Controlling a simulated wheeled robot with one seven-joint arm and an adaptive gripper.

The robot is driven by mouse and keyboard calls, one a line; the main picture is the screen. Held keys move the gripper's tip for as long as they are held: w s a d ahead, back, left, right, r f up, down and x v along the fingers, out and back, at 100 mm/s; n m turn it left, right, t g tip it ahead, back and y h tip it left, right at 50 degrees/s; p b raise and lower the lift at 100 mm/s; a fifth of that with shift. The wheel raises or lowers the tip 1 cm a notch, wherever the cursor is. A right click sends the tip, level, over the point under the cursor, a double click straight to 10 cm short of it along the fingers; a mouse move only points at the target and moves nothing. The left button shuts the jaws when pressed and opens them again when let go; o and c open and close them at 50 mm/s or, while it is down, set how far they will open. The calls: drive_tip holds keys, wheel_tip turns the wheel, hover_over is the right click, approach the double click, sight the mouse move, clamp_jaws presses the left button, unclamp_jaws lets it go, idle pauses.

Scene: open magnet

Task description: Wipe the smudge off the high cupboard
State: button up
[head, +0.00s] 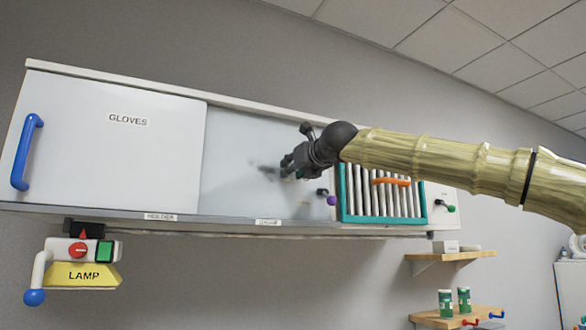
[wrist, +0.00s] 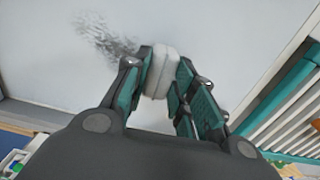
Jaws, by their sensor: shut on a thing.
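The high cupboard (head: 225,150) hangs on the wall, with a pale grey panel right of the door marked GLOVES. A dark grey smudge (wrist: 105,38) marks the panel in the wrist view, up and left of my fingers. In the head view the dark patch (head: 262,167) shows just left of my gripper, mixed with shadow. My gripper (head: 285,168) is at the panel. In the wrist view my gripper (wrist: 164,75) is shut on a white block-like pad (wrist: 161,72). The pad is close to the panel beside the smudge; I cannot tell whether it touches.
A teal-framed slatted rack (head: 380,193) with an orange handle is right of my gripper. A purple knob (head: 331,200) sits close below it. The GLOVES door has a blue handle (head: 27,152). A yellow lamp (head: 83,275) hangs below left. Wooden shelves (head: 455,256) are lower right.

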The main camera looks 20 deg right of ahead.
drive_tip(key=shift+s+a+b, duration=0.15)
drive_tip(key=shift+a+b, duration=1.3)
drive_tip(key=shift+a, duration=4.3)
drive_tip(key=shift+r+p, duration=0.45)
drive_tip(key=shift+d+p, duration=0.35)
drive_tip(key=shift+d, duration=1.65)
drive_tip(key=shift+d, duration=0.1)
drive_tip(key=shift+d+p, duration=0.6)
drive_tip(key=shift+d, duration=1.15)
drive_tip(key=shift+d, duration=0.15)
drive_tip(key=shift+w+d+p, duration=0.2)
drive_tip(key=shift+d+p, duration=0.4)
drive_tip(key=shift+d, duration=1.15)
